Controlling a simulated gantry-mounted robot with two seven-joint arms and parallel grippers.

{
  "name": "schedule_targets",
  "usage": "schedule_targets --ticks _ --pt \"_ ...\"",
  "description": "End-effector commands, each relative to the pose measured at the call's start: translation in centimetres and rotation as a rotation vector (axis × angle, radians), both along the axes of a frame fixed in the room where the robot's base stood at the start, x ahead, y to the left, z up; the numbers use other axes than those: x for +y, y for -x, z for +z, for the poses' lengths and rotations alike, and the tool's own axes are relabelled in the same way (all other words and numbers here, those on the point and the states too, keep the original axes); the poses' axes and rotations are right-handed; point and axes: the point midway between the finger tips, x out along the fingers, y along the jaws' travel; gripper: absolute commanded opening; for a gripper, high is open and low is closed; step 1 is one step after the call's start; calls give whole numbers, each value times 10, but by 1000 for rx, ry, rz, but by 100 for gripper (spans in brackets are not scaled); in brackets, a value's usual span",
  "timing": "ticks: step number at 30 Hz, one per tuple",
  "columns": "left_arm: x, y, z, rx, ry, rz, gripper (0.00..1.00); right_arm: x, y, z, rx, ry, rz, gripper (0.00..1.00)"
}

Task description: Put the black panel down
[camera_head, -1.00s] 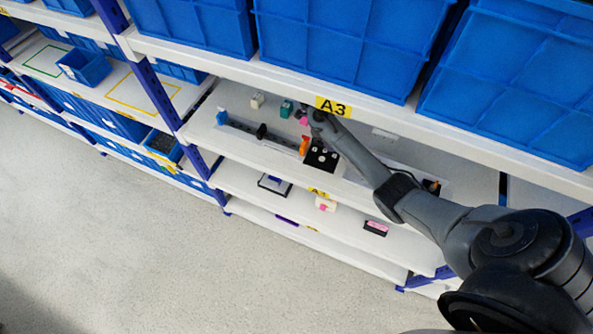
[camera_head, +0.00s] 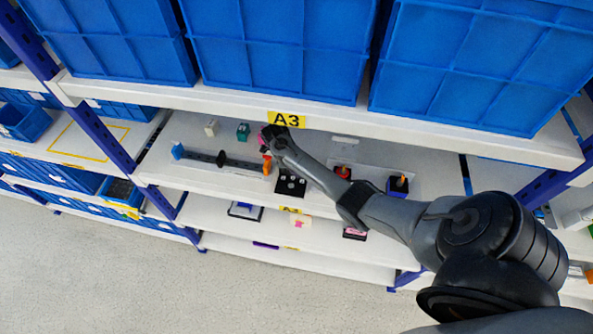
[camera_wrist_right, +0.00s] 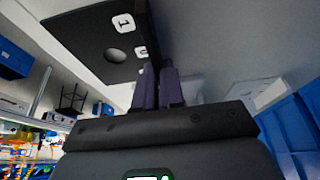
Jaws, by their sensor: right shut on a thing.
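My right gripper (camera_wrist_right: 160,85) is shut on a black panel (camera_wrist_right: 95,38) in the right wrist view. The panel has a round hole and white labels reading 1 and 0, and sits above and left of the fingers. In the head view my right arm reaches to the shelf marked A3, and its gripper (camera_head: 272,142) is small and partly hidden by the wrist. A black panel with white marks (camera_head: 290,184) shows just below the wrist there; I cannot tell if it is the held one. My left gripper is not in view.
Blue bins (camera_head: 280,50) stand on the shelf above, over the arm.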

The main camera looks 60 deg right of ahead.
Motion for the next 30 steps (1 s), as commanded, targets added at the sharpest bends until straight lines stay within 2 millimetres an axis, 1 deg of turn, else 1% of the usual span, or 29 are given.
schedule_targets --ticks 14,15,19,27,30 --pt "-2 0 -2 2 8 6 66 0 -1 -7 -1 0 0 0" --pt "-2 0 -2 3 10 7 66 0 -1 -6 -1 1 0 14" --pt "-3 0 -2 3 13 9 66 0 0 -6 -1 1 0 34" --pt "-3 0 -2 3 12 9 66 0 0 -5 -1 1 0 34" --pt "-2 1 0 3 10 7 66 0 0 -2 -2 1 -1 34"
